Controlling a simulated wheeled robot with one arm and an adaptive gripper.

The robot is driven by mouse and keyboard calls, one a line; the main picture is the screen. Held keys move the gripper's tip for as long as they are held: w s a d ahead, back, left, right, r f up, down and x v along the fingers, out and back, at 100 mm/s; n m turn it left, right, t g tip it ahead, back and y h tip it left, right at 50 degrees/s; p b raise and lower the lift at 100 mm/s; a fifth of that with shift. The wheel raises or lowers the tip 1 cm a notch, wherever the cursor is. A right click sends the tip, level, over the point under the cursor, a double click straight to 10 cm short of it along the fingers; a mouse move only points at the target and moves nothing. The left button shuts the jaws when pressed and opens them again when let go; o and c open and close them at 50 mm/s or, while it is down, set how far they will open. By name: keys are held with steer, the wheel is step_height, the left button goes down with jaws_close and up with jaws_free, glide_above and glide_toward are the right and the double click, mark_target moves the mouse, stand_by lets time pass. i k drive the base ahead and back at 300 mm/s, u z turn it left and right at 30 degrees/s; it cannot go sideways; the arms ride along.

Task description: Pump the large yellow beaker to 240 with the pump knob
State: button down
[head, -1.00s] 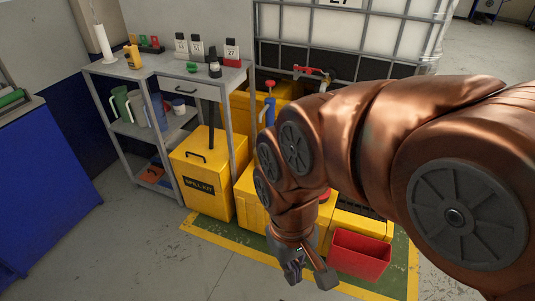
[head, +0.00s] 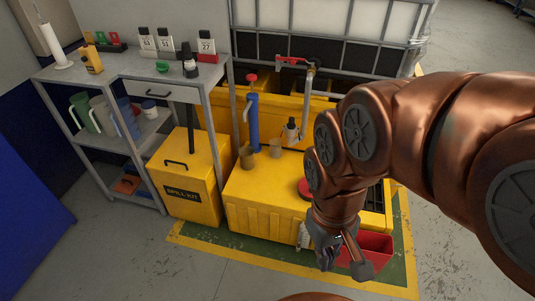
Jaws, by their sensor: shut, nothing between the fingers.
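A blue hand pump (head: 252,122) stands upright on the yellow spill pallet (head: 262,207). Its red pump knob (head: 252,78) sits on top, above the cylinder. Two small brownish-yellow beakers stand by the pump's base, a left beaker (head: 247,158) and a right beaker (head: 276,151). I cannot tell which is the large one, and their marks and fill are too small to read. My gripper (head: 345,262) is shut and empty. It hangs low at the pallet's front right, by the red bin, well apart from the knob and beakers.
A yellow spill kit box (head: 190,188) stands left of the pallet. A grey shelf (head: 130,72) holds bottles and jugs. A caged white tank (head: 350,18) with a red-handled tap (head: 292,60) stands behind. A red bin (head: 376,250) is beside my gripper. Open floor lies front left.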

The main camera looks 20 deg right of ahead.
mark_target(251, 78)
steer(key=z, duration=0.05)
steer(key=k, duration=0.65)
steer(key=u, duration=0.3)
steer(key=i, duration=0.3)
steer(key=u, duration=0.85)
steer(key=i, duration=2)
steer(key=z, duration=1.1)
steer(key=i, duration=0.75)
steer(key=z, duration=0.05)
